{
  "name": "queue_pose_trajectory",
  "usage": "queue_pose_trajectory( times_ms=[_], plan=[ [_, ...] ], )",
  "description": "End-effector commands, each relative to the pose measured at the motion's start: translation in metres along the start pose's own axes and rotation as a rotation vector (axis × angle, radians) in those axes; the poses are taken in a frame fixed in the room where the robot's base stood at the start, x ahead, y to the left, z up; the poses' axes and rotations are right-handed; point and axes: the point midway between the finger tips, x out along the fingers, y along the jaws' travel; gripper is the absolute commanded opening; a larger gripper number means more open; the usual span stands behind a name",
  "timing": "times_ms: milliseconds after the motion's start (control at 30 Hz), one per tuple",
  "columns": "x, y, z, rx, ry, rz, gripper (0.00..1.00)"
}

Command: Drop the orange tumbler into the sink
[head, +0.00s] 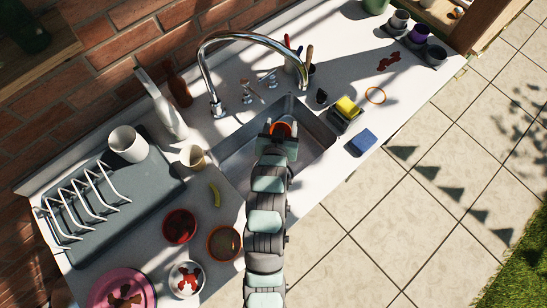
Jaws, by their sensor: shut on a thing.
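My arm reaches up from the bottom of the head view, and my gripper (279,137) is over the metal sink (231,171). The gripper is shut on the orange tumbler (282,128). Only part of the tumbler's rim and side shows beyond the gripper; the rest is hidden by it. The tumbler appears above the basin, near its far side. Its exact height cannot be told. My arm covers part of the basin.
A curved chrome tap (249,36) arches behind the sink. A yellow sponge (347,106) and a blue block (362,142) lie to the right. A beige cup (194,157), bowls (223,242) and a dish rack (75,205) stand to the left.

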Motion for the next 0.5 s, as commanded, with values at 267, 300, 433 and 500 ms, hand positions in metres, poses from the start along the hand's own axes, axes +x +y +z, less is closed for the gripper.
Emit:
queue_pose_trajectory(
  times_ms=[267, 300, 433, 500],
  plan=[
    [0.017, 0.001, 0.034, 0.000, -0.006, 0.001, 0.20],
    [0.019, 0.001, 0.036, 0.000, -0.005, 0.001, 0.20],
    [0.022, 0.000, 0.041, 0.000, -0.001, 0.000, 0.20],
    [0.022, 0.000, 0.041, 0.000, 0.000, 0.000, 0.20]
  ],
)
